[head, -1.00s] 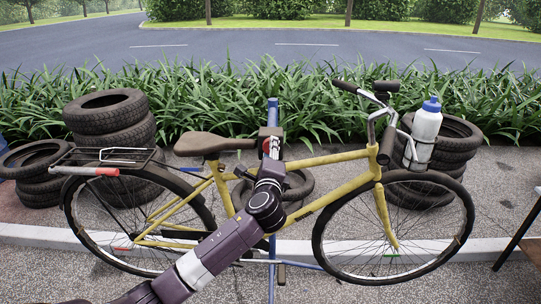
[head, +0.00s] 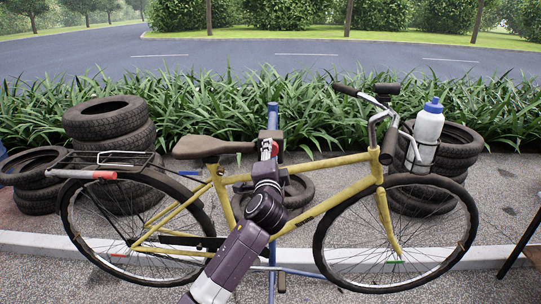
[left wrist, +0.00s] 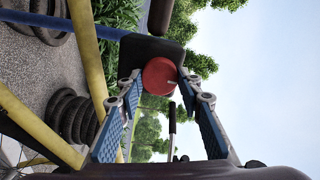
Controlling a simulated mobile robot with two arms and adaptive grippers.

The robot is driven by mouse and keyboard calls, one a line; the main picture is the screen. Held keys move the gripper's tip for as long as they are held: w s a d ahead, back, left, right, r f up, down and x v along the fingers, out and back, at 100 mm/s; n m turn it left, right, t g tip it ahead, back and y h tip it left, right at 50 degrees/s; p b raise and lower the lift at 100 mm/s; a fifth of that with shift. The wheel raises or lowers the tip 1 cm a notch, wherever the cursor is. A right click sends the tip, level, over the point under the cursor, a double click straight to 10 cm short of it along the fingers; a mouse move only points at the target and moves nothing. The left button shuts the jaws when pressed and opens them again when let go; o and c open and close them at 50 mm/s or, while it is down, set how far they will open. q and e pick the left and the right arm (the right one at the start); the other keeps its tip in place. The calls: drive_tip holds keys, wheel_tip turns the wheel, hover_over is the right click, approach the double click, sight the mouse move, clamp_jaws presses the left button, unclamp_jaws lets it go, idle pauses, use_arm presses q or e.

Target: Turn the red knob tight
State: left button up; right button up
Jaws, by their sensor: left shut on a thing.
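The red knob (head: 275,148) is on the dark clamp head (head: 270,134) of the blue stand post (head: 272,112), just above the bicycle's yellow top tube. My left gripper (head: 267,150) reaches it from below and in front, hiding part of it. In the left wrist view the round red knob (left wrist: 159,76) sits between the tips of my left gripper (left wrist: 162,82), one blue-padded finger on each side. The gripper is shut on it. The knob has a small pale mark near its right edge. My right gripper is not in view.
The yellow bicycle (head: 330,185) stands across the view, with a brown saddle (head: 208,147) left of the clamp. A white bottle (head: 427,130) is near the handlebar. Tyre stacks (head: 112,120) stand behind at left and right. A table edge (head: 522,245) shows at far right.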

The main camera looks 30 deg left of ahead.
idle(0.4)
use_arm(q)
drive_tip(key=o, duration=1.2)
drive_tip(key=shift+c, duration=0.2)
drive_tip(key=v, duration=1.2)
drive_tip(key=shift+f, duration=0.1)
